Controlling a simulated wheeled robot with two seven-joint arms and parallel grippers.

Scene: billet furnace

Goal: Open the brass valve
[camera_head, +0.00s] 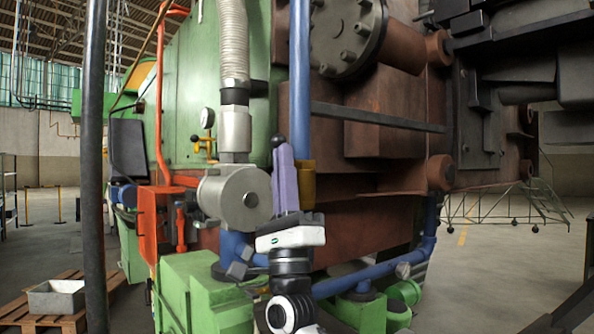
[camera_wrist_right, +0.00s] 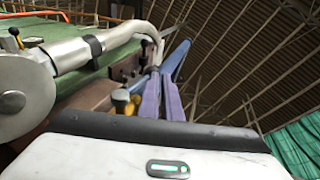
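A brass-coloured valve body (camera_head: 308,186) sits at the lower end of a blue vertical pipe, just right of my right gripper's fingers. A brass part with a dark fitting also shows in the right wrist view (camera_wrist_right: 122,98), left of the fingers. A black ball knob (camera_head: 278,141) shows at the fingertips in the head view; I cannot tell whether it touches them. My right gripper (camera_head: 283,158) points upward with purple fingers. In the right wrist view the fingers (camera_wrist_right: 162,88) stand apart with a narrow gap and nothing visibly clamped. My left gripper is out of view.
A grey cylinder (camera_head: 236,198) is close left of my right gripper. Rusty furnace housing (camera_head: 385,135) stands behind. Blue pipe (camera_head: 362,277) runs low right.

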